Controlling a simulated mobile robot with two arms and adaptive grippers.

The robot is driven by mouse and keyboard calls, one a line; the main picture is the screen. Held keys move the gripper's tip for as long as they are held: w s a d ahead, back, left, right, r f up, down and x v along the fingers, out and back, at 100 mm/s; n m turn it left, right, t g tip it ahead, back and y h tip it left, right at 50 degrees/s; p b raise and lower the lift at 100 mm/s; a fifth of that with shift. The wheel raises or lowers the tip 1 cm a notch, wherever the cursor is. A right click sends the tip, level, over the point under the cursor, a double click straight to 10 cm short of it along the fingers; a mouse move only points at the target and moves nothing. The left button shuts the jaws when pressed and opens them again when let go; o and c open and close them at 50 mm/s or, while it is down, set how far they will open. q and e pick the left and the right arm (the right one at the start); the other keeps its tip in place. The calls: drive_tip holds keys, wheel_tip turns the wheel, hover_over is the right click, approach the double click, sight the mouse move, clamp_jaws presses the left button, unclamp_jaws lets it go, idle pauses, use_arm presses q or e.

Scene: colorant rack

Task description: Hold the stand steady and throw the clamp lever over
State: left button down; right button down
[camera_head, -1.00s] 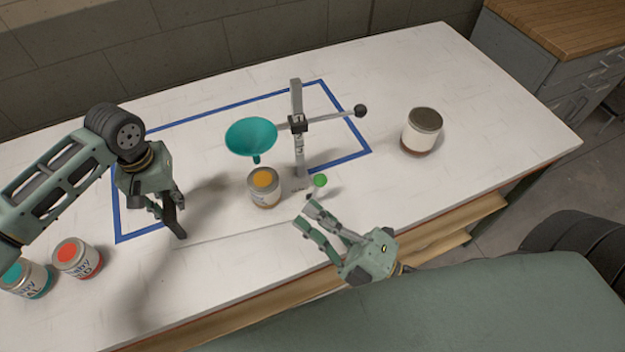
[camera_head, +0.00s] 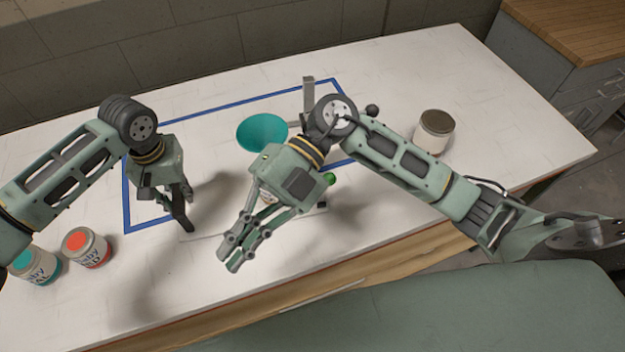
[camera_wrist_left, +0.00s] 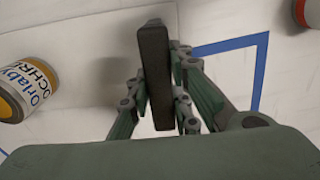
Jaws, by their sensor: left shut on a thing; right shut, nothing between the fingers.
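A green knob (camera_head: 329,178), apparently the clamp lever's, shows beside my right wrist; the rest of the lever is hidden. My left gripper (camera_head: 184,212) is shut on a dark upright bar (camera_wrist_left: 154,78) at the plate's left end. My right gripper (camera_head: 234,264) is shut and empty, pointing down and left in front of the stand. The ochre can (camera_wrist_left: 28,90) is mostly hidden by it in the head view.
A red-lidded can (camera_head: 86,247) and a teal-lidded can (camera_head: 35,265) stand at the left front. A black ball (camera_head: 372,110) ends the stand's crossbar. The right table end is clear.

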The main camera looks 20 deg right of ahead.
drive_tip(key=w+d+f+m+t+h, duration=0.2)
drive_tip(key=w+d+m+t+h, duration=0.4)
drive_tip(key=w+d+m+h, duration=0.6)
wheel_tip(320, 180, down, 10)
drive_tip(key=d+n+y, duration=0.1)
drive_tip(key=n+y, duration=0.1)
drive_tip(key=y, duration=0.1)
drive_tip(key=d, duration=0.2)
drive_tip(key=w+d, duration=0.1)
drive_tip(key=d, duration=0.1)
drive_tip(key=shift+r, duration=0.15)
